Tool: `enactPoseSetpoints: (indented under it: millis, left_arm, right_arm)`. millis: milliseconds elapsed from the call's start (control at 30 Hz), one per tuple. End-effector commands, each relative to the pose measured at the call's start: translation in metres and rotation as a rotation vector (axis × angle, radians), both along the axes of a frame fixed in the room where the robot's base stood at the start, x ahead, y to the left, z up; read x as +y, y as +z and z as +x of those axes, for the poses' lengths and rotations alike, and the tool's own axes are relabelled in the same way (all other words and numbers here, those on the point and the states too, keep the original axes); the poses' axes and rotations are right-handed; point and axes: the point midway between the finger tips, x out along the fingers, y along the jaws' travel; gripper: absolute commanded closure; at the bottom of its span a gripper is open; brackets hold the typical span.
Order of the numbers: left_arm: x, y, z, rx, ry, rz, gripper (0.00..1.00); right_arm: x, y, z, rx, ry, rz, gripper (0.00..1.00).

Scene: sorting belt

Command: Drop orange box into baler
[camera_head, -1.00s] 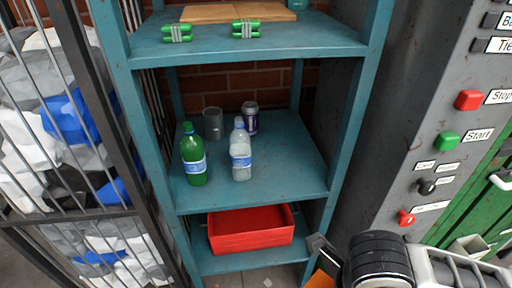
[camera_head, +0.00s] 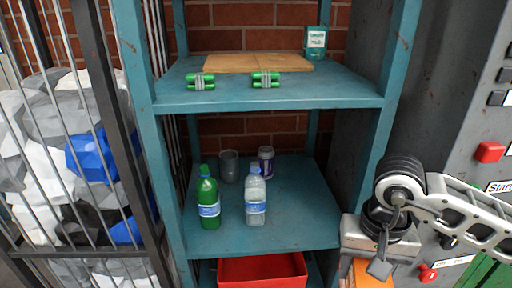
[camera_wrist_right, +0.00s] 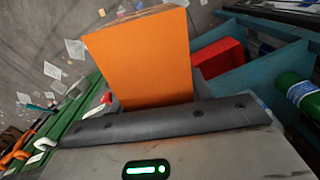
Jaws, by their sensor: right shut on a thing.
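The orange box (camera_wrist_right: 145,55) fills the upper middle of the right wrist view, against my right gripper (camera_wrist_right: 165,122). In the head view only a small part of the orange box (camera_head: 368,276) shows at the bottom edge, under my right gripper (camera_head: 378,262). The right gripper is shut on the box, in front of the shelf's right post. The baler (camera_head: 450,110) is the grey machine at the right, with a red button (camera_head: 489,152); my right arm covers part of its front. Its opening is not visible. My left gripper is out of view.
A teal shelf (camera_head: 270,101) holds a green bottle (camera_head: 208,200), a clear bottle (camera_head: 255,202), two cans and green bundles. A red bin (camera_head: 262,268) sits low on it. A barred cage (camera_head: 95,130) of bags stands left. Papers litter the floor in the wrist view.

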Motion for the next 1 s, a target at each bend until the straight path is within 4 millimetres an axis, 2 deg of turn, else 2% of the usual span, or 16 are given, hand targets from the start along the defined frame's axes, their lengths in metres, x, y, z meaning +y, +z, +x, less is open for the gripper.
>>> enactPoseSetpoints:
  millis: [100,233,600,667,767,900,1000]
  left_arm:
    - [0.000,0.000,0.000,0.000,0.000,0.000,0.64]
    - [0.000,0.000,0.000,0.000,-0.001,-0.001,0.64]
    - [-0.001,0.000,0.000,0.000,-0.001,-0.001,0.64]
    - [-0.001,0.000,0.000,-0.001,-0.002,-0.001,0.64]
    - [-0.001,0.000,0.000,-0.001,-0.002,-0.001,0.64]
    - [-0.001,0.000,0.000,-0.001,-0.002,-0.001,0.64]
    - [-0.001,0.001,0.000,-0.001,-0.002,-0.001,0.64]
  right_arm:
    - [-0.002,0.009,0.009,-0.001,0.136,0.000,0.72]
    - [-0.003,0.014,0.012,0.001,0.213,0.000,0.72]
    - [-0.003,0.010,0.012,0.004,0.229,0.000,0.72]
    - [-0.003,0.000,0.011,0.007,0.225,-0.001,0.72]
    - [-0.003,-0.033,0.005,0.013,0.217,0.003,0.72]
    - [-0.003,-0.087,-0.009,0.014,0.212,0.002,0.72]
    - [-0.003,-0.115,-0.019,0.010,0.220,0.000,0.72]
